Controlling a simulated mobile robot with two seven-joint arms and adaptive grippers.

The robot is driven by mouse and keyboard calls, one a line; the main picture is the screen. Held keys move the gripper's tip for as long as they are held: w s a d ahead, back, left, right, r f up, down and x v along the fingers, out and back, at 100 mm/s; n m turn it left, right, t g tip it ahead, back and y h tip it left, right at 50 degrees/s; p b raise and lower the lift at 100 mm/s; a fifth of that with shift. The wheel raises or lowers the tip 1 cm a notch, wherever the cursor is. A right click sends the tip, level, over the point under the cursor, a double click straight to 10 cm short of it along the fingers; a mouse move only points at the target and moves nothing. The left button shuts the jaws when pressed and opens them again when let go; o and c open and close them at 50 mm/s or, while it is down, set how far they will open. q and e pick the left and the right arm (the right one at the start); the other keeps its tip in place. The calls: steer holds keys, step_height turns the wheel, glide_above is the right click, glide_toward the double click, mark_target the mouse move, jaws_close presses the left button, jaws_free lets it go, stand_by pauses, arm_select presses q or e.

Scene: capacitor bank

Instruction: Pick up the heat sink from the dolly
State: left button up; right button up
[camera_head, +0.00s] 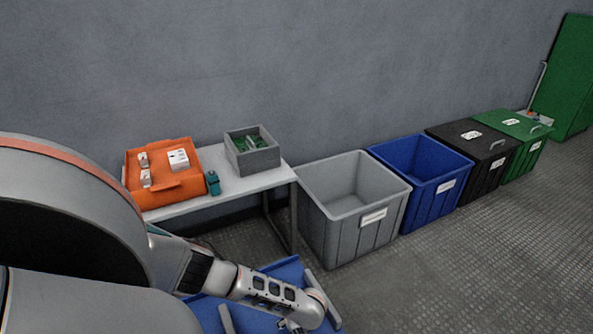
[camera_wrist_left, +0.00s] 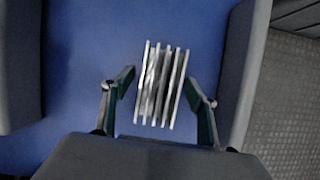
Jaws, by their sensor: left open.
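The heat sink (camera_wrist_left: 160,85), a silvery block of several parallel fins, lies slightly tilted on the blue bed of the dolly in the left wrist view. My left gripper (camera_wrist_left: 161,78) is open, with one finger on each side of the heat sink. Gaps show between the fingers and the fins; I cannot tell how far above the bed the fingertips are. In the head view the blue dolly (camera_head: 283,270) with grey side rails is at the bottom centre, partly covered by my left arm. The heat sink cannot be made out there. My right gripper is not in view.
Grey raised side rails (camera_wrist_left: 246,70) flank the dolly bed. Behind it, a white table (camera_head: 235,183) holds an orange case (camera_head: 160,200) and a grey box (camera_head: 255,160). Grey (camera_head: 335,235), blue (camera_head: 430,200), black and green bins line the wall. The floor at right is clear.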

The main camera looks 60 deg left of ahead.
arm_select(q)
steer(key=shift+f, duration=0.25)
stand_by(0.4)
steer(key=shift+c, duration=0.3)
steer(key=c, duration=1.4)
